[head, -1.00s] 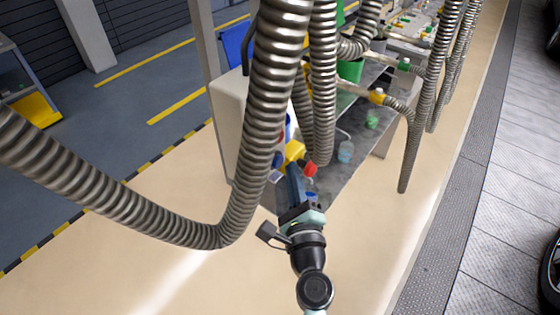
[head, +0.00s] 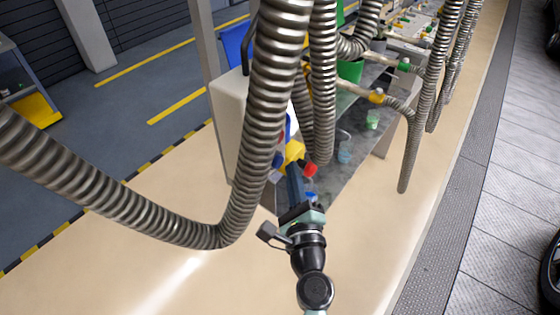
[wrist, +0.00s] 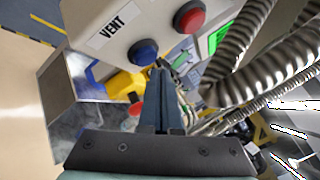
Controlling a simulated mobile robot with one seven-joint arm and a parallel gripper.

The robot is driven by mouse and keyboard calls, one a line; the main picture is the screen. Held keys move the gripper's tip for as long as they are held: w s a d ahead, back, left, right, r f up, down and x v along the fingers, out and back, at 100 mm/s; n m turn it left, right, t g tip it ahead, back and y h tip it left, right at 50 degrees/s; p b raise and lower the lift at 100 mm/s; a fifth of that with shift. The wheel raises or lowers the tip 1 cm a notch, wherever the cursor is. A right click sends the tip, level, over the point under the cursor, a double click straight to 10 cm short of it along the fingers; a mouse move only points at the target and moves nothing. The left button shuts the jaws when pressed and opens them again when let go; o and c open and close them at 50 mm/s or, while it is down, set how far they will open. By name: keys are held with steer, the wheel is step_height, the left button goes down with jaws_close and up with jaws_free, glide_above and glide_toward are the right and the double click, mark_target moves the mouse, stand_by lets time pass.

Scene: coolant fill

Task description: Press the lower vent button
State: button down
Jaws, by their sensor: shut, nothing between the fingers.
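The light-coloured control panel (wrist: 112,12) carries a VENT label and two round buttons. The blue button (wrist: 142,52) is the lower one in the wrist view, and the red button (wrist: 188,17) is above and to its right. My gripper (wrist: 161,68) is shut and empty. Its fingertips overlap the lower right edge of the blue button in the wrist view; I cannot tell whether they touch it. In the head view my gripper (head: 293,168) reaches toward the side of the cabinet (head: 229,105), where a hose hides most of the panel.
Thick ribbed metal hoses (head: 283,65) hang close in front of and beside the panel. A yellow part (wrist: 127,82) and a red cap (wrist: 135,108) sit just below the blue button. The grey bench (head: 350,175) extends behind. The floor at left is open.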

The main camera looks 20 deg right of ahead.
stand_by(0.8)
steer(key=shift+w+a, duration=0.25)
steer(key=shift+w, duration=0.1)
steer(key=shift+w+a, duration=0.4)
stand_by(0.9)
steer(key=shift+s+d, duration=0.6)
steer(key=shift+s, duration=0.15)
steer(key=shift+s+d+b, duration=0.2)
steer(key=shift+s+d, duration=0.6)
steer(key=shift+s, duration=0.2)
steer(key=shift+s+d+b, duration=0.2)
steer(key=shift+s+d, duration=0.55)
steer(key=shift+s, duration=0.25)
